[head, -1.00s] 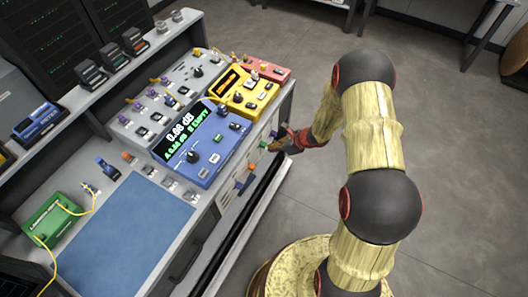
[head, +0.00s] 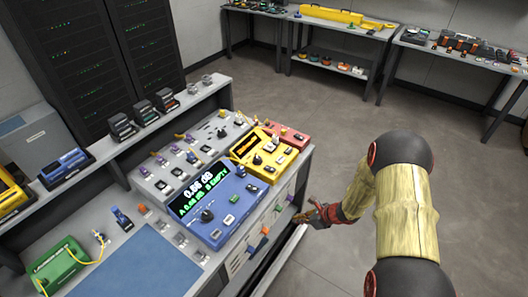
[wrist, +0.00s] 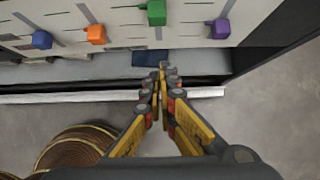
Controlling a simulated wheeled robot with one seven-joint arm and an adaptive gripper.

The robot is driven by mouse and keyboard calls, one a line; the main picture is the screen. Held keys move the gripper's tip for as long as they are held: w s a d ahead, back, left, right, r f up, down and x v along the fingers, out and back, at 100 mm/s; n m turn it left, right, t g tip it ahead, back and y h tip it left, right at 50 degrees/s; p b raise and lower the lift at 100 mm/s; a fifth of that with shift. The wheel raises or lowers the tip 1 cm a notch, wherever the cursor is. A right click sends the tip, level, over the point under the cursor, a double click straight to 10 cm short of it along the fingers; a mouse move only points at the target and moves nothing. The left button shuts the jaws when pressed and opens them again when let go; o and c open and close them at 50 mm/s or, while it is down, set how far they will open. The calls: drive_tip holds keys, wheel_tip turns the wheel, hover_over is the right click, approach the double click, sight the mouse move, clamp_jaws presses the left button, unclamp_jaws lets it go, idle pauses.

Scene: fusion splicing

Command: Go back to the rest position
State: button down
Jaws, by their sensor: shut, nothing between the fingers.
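My gripper (head: 318,214) is in front of the bench's right end, over the floor beside the drawer front. In the wrist view my gripper (wrist: 160,80) has its yellow and black fingers together at the tips, with nothing between them. My arm bends at the right of the head view, with tan links and dark joints. The bench front shows a blue knob (wrist: 41,40), an orange knob (wrist: 96,34), a green knob (wrist: 157,13) and a purple knob (wrist: 220,28), apart from the fingers.
The bench holds a blue meter (head: 219,203), a yellow unit (head: 263,155), a red unit (head: 287,136), a blue mat (head: 138,267) and a green box (head: 60,267). Back tables (head: 345,28) stand along the wall. The floor between is clear.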

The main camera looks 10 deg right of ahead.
drive_tip(key=s+a+n+g+y, duration=0.1)
drive_tip(key=s+a+n+g, duration=0.1)
drive_tip(key=s+a+n, duration=0.3)
drive_tip(key=s+r+n+h, duration=0.2)
drive_tip(key=s+r+n, duration=0.5)
drive_tip(key=r, duration=0.7)
drive_tip(key=s+a+r+n+t+h, duration=0.1)
drive_tip(key=s+r+n, duration=0.6)
drive_tip(key=r, duration=0.8)
drive_tip(key=s+r+n+t+h, duration=0.1)
drive_tip(key=s+r+n+h, duration=0.2)
drive_tip(key=s+r+n, duration=0.4)
wheel_tip(320, 180, up, 7)
drive_tip(key=shift+s+a+r+n, duration=0.2)
drive_tip(key=shift+s+n, duration=0.1)
drive_tip(key=shift+n, duration=0.2)
drive_tip(key=c, duration=2.6)
unclamp_jaws()
